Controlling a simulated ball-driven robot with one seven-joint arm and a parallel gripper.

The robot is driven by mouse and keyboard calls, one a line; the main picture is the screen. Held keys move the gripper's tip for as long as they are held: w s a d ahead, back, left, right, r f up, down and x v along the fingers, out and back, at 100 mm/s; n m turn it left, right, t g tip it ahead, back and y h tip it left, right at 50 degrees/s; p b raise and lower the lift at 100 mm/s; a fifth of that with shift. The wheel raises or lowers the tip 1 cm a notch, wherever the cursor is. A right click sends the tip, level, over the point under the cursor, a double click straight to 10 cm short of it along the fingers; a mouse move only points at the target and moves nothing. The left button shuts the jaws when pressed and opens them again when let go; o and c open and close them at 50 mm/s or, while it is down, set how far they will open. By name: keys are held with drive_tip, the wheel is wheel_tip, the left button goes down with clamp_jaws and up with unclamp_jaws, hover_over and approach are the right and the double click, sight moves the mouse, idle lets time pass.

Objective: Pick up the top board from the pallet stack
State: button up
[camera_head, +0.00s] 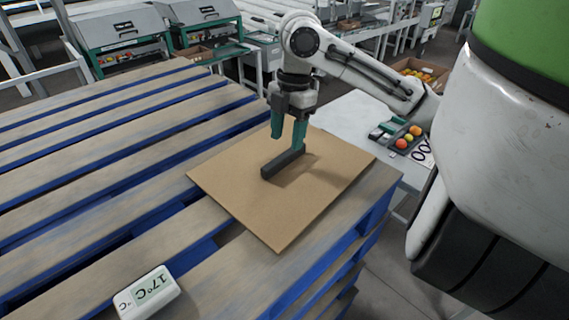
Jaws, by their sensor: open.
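A flat brown board (247,207) lies on top of the pallet stack (66,232), near its right corner. The stack has weathered wooden slats with blue painted sides. A short dark grey bar (283,164) stands on or just above the middle of the board, with a shadow to its right; I cannot tell whether it is fixed to the board. My gripper (287,144) points down over the board with two green fingers apart. The right finger reaches down to the bar's far end in the picture; I cannot tell whether they touch.
A white thermometer display (148,293) reading 17°C sits on the slats at the front. A pale table (345,120) behind the stack bears a small tray of tomatoes (405,140). Grey-green machines (125,40) stand at the back. Bare floor shows right of the stack.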

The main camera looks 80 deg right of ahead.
sight(285, 154)
drive_tip(key=shift+w+a+f+p, duration=0.1)
drive_tip(key=shift+f+p, duration=0.05)
drive_tip(key=shift+f, duration=0.6)
drive_tip(key=shift+w+a+f+p, duration=0.1)
drive_tip(key=shift+a+f+p, duration=0.1)
drive_tip(key=shift+f, duration=0.6)
drive_tip(key=shift+a+f+p, duration=0.1)
drive_tip(key=shift+f+p, duration=0.05)
drive_tip(key=shift+f, duration=0.6)
drive_tip(key=shift+c, duration=0.3)
clamp_jaws()
